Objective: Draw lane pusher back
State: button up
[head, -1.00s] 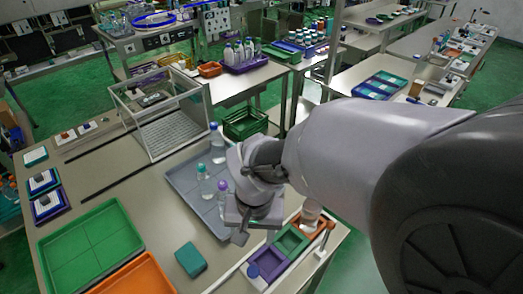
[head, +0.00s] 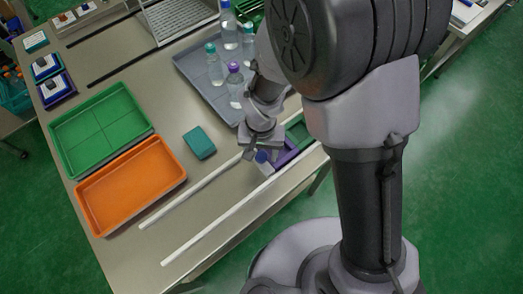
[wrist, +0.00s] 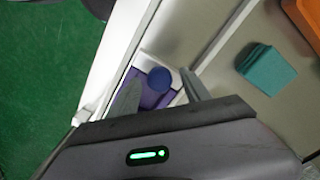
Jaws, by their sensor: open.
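The lane pusher shows in the head view as a blue knob (head: 262,157) on a pale block, at the near end of a purple bin (head: 286,153) between two white rails. In the wrist view the round blue knob (wrist: 160,78) lies between my finger tips, with the white pusher block (wrist: 152,64) just beyond it. My gripper (wrist: 160,92) is open, one finger on each side of the knob. I cannot tell whether either finger touches it. In the head view my gripper (head: 254,147) is right above the pusher, partly hiding it.
The lane between the front rail (head: 235,218) and back rail (head: 190,195) is empty left of the pusher. A teal block (head: 199,143), orange tray (head: 132,183) and green tray (head: 100,128) lie behind and left. Bottles stand on a grey tray (head: 198,77) behind my gripper.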

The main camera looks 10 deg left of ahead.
grip_shut()
dwell(1.4)
